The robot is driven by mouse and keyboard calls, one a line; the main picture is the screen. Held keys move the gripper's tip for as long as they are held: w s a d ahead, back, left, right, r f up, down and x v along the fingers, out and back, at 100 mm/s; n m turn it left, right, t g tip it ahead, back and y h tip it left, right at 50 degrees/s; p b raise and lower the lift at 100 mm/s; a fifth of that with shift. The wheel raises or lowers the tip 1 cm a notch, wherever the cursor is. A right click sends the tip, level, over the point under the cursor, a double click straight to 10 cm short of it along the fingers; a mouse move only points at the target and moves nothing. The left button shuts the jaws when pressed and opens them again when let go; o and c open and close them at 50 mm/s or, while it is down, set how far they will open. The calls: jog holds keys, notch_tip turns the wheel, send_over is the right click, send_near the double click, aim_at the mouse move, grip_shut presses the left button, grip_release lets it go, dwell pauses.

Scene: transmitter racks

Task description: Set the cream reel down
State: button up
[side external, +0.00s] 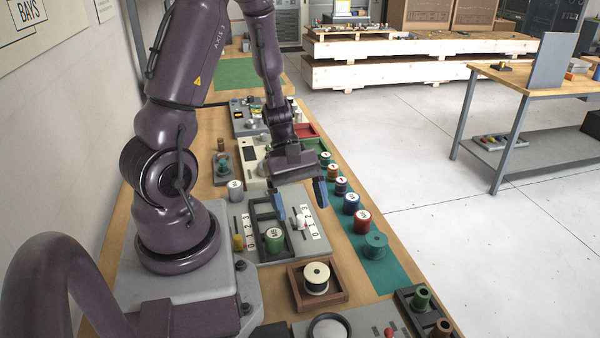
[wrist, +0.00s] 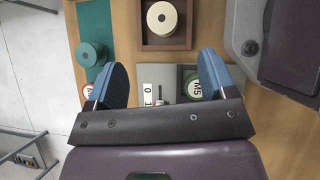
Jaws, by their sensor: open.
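The cream reel (side external: 316,276) stands upright in a square brown wooden tray (side external: 341,298), in the front middle of the side view. In the wrist view the cream reel (wrist: 162,18) sits inside the tray (wrist: 166,44) at the top, beyond my fingertips. My gripper (side external: 301,208) is open, with its blue fingers spread wide and nothing between them. It hangs above the grey panel with numbered strips, behind the tray and apart from the reel. In the wrist view my gripper (wrist: 163,66) also shows empty.
A green-topped reel (side external: 274,238) stands in a slot of the grey panel (side external: 275,255). A teal reel (side external: 375,245) and several other reels line a green strip (side external: 388,275) at the right. A dark rack (side external: 407,300) with reels is at the front right.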

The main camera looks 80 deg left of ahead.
jog(key=d+r+m+t+y, duration=0.2)
jog(key=d+r+m+y, duration=0.1)
jog(key=r+m, duration=0.6)
jog(key=s+d+r+m+t+y, duration=0.1)
jog(key=d+r+m+y, duration=0.3)
jog(key=r+m, duration=0.6)
notch_tip(320, 180, up, 3)
jog(key=shift+s+d+f+t, duration=0.1)
jog(key=shift+s+d+t, duration=0.2)
jog(key=shift+t, duration=0.4)
